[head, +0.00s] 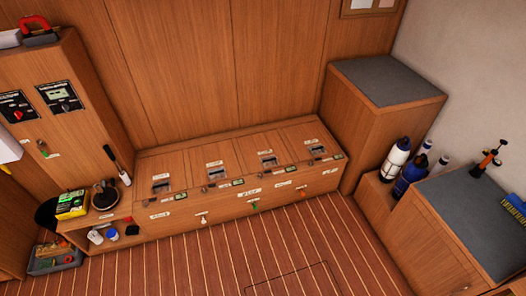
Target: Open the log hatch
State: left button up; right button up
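A low wooden bench locker (240,190) runs along the back wall. Its top has several shut lids, each with a dark recessed latch and a small label: a left lid (173,166), middle lids (207,158) and (259,145), and a right lid (308,135). The labels are too small to read, so I cannot tell which lid, if any, is the log hatch. A thin rectangular outline in the striped floor looks like a shut floor hatch (290,282), cut off by the bottom edge. Neither of my grippers is in view.
Small coloured knobs (254,206) line the bench front. A yellow box (72,204) and small items crowd its left end; a grey bin (54,262) stands below. Bottles (396,158) stand by the right cabinet (470,215). The middle floor is clear.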

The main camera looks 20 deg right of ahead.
aim_at(266, 150)
jog(key=i+l+u, duration=0.3)
jog(key=l, duration=0.3)
jog(key=i+l+u, duration=0.15)
jog(key=l, duration=0.2)
jog(key=i+l+u, duration=0.1)
jog(key=l, duration=0.25)
jog(key=i, duration=0.1)
